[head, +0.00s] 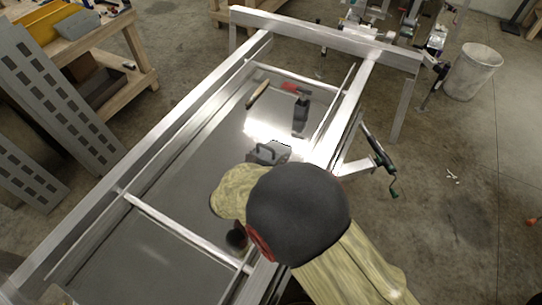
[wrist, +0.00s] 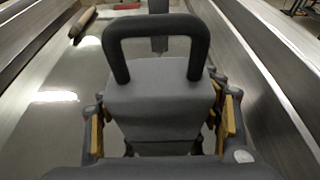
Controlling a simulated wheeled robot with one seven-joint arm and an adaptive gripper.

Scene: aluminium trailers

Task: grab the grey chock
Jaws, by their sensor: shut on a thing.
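The grey chock (wrist: 160,90) has a dark looped handle on top and fills the middle of the wrist view. It also shows in the head view (head: 269,153), above the trailer's shiny floor and partly covered by my arm. My gripper (wrist: 164,125) is shut on the chock, with one yellow-padded finger on each side of its body. I cannot tell whether the chock touches the floor.
The aluminium trailer's side rails (head: 170,120) and crossbars flank the chock. A brown block (head: 257,95) and a red-and-black tool (head: 299,115) lie farther along its floor. A green-handled crank (head: 384,162) stands at the right rail. A workbench (head: 95,45) is at the upper left.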

